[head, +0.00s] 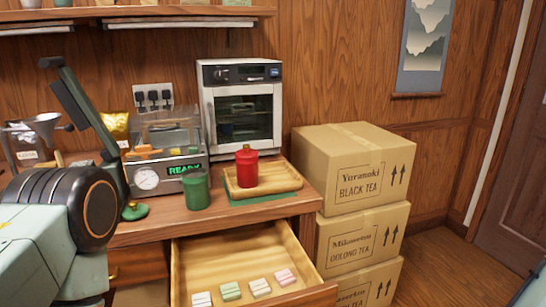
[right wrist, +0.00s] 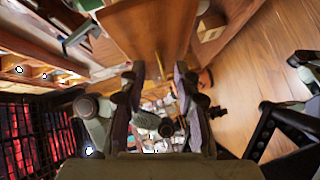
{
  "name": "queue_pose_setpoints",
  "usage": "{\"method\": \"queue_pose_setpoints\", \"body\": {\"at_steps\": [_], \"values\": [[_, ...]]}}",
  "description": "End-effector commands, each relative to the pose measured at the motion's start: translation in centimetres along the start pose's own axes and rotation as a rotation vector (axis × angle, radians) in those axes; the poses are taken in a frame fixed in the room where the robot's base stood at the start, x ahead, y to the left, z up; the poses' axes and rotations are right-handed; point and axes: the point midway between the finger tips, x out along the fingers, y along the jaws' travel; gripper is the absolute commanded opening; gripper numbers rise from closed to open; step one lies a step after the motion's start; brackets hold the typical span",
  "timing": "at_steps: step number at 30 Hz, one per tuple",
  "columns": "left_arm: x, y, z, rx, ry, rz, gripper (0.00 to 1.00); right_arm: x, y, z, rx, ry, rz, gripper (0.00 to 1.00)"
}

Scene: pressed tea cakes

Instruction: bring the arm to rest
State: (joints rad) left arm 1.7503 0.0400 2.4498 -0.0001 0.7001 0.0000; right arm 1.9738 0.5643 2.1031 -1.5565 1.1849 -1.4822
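My right gripper (right wrist: 161,75) shows in the right wrist view. Its two dark fingers stand apart with a clear gap, and I see nothing held between them. Beyond the fingers are a brown wooden surface and a blurred, cluttered area. In the head view, a large pale green and black arm joint of mine fills the lower left, in front of the bench. My left gripper does not show clearly in either view. The right gripper is outside the head view.
An open drawer (head: 213,260) with several small wrapped blocks juts from the bench. On the bench are a red canister (head: 246,168) on a wooden tray (head: 285,178), a green cup (head: 196,190), a machine reading READY (head: 188,148) and an oven (head: 243,110). Stacked cartons (head: 340,190) stand right.

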Motion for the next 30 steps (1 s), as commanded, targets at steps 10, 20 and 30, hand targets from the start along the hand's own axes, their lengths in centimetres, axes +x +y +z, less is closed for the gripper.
{"method": "queue_pose_setpoints", "body": {"at_steps": [10, 20, 30], "values": [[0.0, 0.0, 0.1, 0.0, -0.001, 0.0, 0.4, -0.4, -2.7, 2.9, 0.536, -0.235, -0.057, 0.32], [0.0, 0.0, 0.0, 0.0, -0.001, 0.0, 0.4, -3.4, -12.1, 3.1, 1.441, -0.772, -0.094, 0.32], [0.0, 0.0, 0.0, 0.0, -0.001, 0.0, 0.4, -11.6, -21.9, -4.6, 2.006, -1.524, -0.013, 0.32]]}}
